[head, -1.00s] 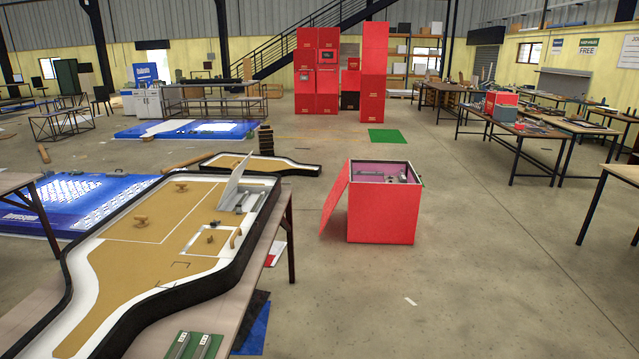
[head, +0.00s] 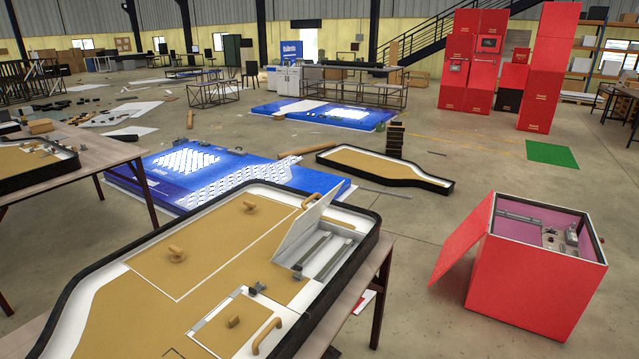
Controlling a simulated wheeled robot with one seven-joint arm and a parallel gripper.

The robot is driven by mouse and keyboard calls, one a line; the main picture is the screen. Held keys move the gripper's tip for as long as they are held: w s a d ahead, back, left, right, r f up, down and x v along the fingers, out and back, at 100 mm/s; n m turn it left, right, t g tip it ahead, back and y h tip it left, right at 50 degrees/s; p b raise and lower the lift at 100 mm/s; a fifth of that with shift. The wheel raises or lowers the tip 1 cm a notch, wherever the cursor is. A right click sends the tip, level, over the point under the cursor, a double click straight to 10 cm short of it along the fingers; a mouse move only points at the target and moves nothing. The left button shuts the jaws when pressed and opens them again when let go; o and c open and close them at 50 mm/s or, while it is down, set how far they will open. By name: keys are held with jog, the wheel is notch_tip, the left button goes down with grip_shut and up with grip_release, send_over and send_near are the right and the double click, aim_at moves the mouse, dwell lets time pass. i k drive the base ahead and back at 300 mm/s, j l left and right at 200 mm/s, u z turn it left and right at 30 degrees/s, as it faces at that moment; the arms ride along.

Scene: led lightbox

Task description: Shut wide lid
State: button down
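A bottle-shaped board with a black rim (head: 75,287) and a tan and white face lies on a table in the foreground. A white lid (head: 308,227) stands tilted open at its right end, beside an uncovered white compartment (head: 328,257) with grey rails inside. I cannot tell for sure that this is the wide lid. Flat tan panels with wooden knobs (head: 176,253) and a curved wooden handle (head: 266,336) lie left of and below the compartment. My gripper is not in view.
An open red box (head: 525,283) with a leaning red panel (head: 464,240) stands on the floor at right. Another table with a similar board (head: 72,160) is at left. Blue mats (head: 150,190) lie behind. Bare floor (head: 430,320) separates the near table and red box.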

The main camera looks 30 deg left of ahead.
aim_at(312, 214)
jog(key=i+u, duration=0.2)
jog(key=i, duration=0.35)
jog(key=i+l+u, duration=0.15)
jog(key=i, duration=0.35)
jog(key=i+u, duration=0.2)
jog(key=u, duration=0.3)
jog(key=i+u, duration=0.25)
jog(key=u, duration=0.2)
jog(key=i+l+u, duration=0.1)
jog(key=u, duration=0.4)
jog(key=i+u, duration=0.25)
jog(key=u, duration=0.15)
jog(key=i+l+u, duration=0.1)
jog(key=u, duration=0.25)
jog(key=i+l+u, duration=0.15)
jog(key=i+u, duration=0.25)
jog(key=k, duration=0.1)
